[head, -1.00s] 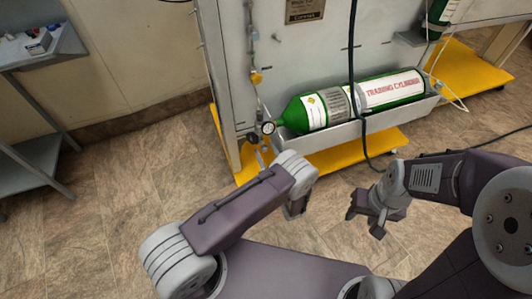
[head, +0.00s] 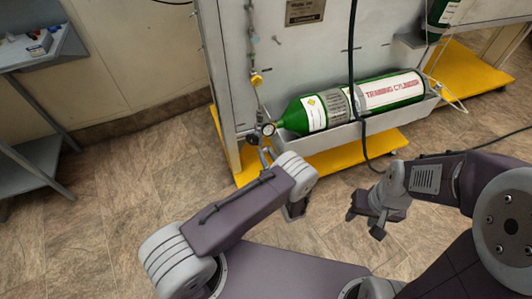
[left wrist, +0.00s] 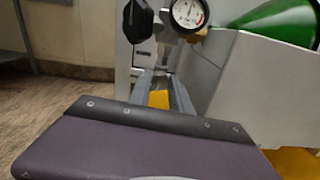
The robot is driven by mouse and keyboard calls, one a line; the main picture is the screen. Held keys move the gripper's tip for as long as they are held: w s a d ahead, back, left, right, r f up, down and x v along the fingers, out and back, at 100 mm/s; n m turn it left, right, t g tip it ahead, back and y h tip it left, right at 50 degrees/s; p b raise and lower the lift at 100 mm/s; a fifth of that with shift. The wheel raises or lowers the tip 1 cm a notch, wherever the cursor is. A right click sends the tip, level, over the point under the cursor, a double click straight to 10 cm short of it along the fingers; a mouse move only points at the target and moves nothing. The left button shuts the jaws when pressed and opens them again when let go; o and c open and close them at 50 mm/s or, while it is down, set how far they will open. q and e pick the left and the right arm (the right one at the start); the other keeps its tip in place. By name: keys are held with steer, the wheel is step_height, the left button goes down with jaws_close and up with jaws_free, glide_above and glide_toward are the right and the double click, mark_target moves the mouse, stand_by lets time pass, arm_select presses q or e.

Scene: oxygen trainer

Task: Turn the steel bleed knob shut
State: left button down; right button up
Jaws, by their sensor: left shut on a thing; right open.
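My left gripper (head: 264,152) reaches to the valve end of the green training cylinder (head: 330,108), just below a round pressure gauge (head: 268,129). Its fingers are shut on a small part there, which I take to be the steel bleed knob; the fingertips mostly hide it. In the left wrist view the grey fingers (left wrist: 165,85) reach in below the gauge (left wrist: 188,12) and to the right of a black knob (left wrist: 138,20). The knob's turned position cannot be read. My right gripper (head: 364,222) is open and empty above the floor at the right.
The cylinder lies in a grey trough (head: 340,136) on the panel (head: 232,60), above a yellow base (head: 325,163). A dark hose (head: 352,80) hangs in front of the cylinder. A grey shelf unit (head: 35,155) stands left. Floor between is clear.

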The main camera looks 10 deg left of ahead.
arm_select(q)
steer(key=m, duration=0.4)
steer(key=shift+m, duration=0.3)
steer(key=m, duration=0.3)
steer(key=shift+m, duration=0.4)
steer(key=m, duration=1.2)
steer(key=shift+m, duration=0.3)
steer(key=m, duration=0.3)
steer(key=shift+m, duration=0.4)
steer(key=m, duration=0.4)
steer(key=shift+m, duration=1.7)
